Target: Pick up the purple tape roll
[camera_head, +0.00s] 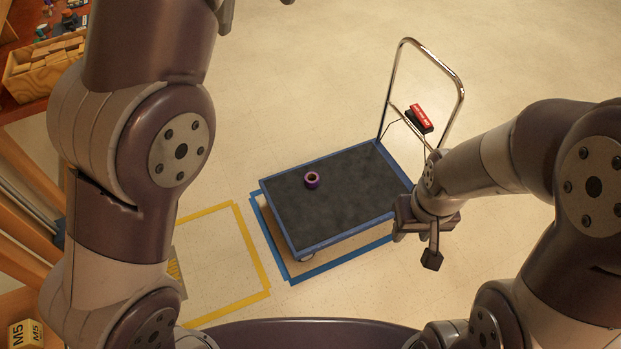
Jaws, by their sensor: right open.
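The purple tape roll (312,180) lies on the dark top of a blue-edged platform cart (347,195), left of the middle of its deck. My right gripper (414,246) is at the cart's right front corner, well to the right of the roll and apart from it. It is open, and I see nothing between its fingers. My left arm fills the left side of the view and rises past the top edge. Only a small tip of what may be my left gripper shows at the top, so its jaws cannot be judged.
The cart has an upright chrome handle (460,90) at its far right, with a red and black item (420,118) on it. Blue and yellow tape (252,243) marks the floor. A wooden box of blocks (38,68) stands at upper left. Open floor lies beyond the cart.

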